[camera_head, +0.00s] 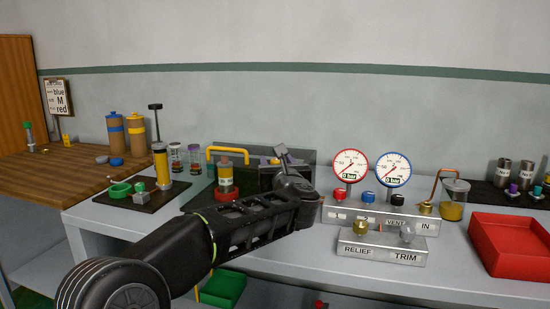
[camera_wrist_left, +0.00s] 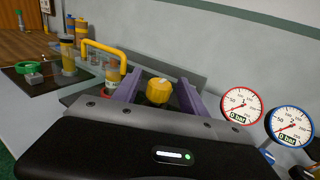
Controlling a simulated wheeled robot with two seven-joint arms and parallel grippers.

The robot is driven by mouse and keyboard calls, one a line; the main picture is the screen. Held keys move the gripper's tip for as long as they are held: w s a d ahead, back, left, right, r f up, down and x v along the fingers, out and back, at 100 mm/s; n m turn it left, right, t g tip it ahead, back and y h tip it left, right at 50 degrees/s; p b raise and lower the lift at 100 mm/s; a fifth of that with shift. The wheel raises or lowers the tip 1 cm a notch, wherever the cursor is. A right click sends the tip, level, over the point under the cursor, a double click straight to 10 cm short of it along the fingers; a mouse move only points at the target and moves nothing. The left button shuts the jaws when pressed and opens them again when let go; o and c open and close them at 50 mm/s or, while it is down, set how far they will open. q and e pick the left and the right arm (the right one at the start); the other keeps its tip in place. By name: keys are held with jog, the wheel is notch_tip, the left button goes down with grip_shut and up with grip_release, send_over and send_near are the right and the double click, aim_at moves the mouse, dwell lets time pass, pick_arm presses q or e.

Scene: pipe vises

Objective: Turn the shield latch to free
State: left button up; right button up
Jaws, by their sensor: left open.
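A dark shield panel (camera_head: 240,151) stands at the back of the bench, with a yellow bent handle (camera_head: 228,150); the handle also shows in the left wrist view (camera_wrist_left: 104,50). A yellow knob (camera_wrist_left: 158,91), which looks like the shield latch, shows in the left wrist view in front of the dark panel. My left gripper (camera_wrist_left: 160,80) is open, with its purple fingers on either side of the knob; I cannot tell whether they touch it. In the head view my left gripper (camera_head: 285,160) hides the knob. My right gripper is in neither view.
Two gauges, red-rimmed (camera_head: 350,166) and blue-rimmed (camera_head: 393,169), both reading 0 bar, stand right of my gripper above a valve block (camera_head: 378,217). A red tray (camera_head: 512,243) lies at the right. A dark mat (camera_head: 138,195) with a green ring is at the left.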

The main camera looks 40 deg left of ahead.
pick_arm(q)
jog(key=shift+x, duration=1.5)
jog(key=shift+c, duration=0.4)
grip_shut()
